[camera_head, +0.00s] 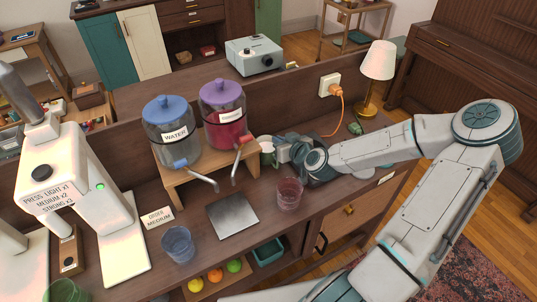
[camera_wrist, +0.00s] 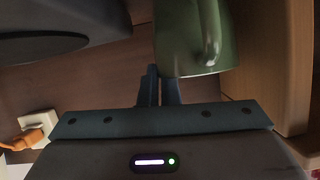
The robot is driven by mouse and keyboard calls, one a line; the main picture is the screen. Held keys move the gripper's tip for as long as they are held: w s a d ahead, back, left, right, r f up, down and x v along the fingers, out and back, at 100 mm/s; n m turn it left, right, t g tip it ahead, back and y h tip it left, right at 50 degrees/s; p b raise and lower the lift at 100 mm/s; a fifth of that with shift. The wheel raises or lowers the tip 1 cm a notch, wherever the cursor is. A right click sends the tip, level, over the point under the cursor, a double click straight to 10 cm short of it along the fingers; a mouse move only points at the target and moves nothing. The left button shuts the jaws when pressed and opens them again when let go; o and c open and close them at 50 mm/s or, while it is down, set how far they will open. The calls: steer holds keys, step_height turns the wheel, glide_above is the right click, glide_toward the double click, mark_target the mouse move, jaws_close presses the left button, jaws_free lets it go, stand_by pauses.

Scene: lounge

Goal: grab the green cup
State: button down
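The green cup (camera_head: 267,154) is upright at the right end of the wooden dispenser stand, partly hidden by my gripper (camera_head: 287,150), which reaches it from the right. In the wrist view the cup (camera_wrist: 190,38) fills the top middle, with its handle toward me. My two fingers (camera_wrist: 160,84) are close together at the cup's near edge. The left finger is beside the cup's wall, and the cup hides the other finger's tip. They look shut on the cup's edge; the contact itself is hidden.
Water (camera_head: 172,130) and red drink (camera_head: 222,112) dispensers stand left of the cup. A pink glass (camera_head: 289,193) is just in front of my gripper. A blue glass (camera_head: 178,244) and coffee machine (camera_head: 85,180) are further left. A socket (camera_head: 329,84) with an orange cord and a lamp (camera_head: 376,70) are behind.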

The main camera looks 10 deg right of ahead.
steer(key=shift+s+a+f, duration=0.15)
steer(key=shift+s+f, duration=0.1)
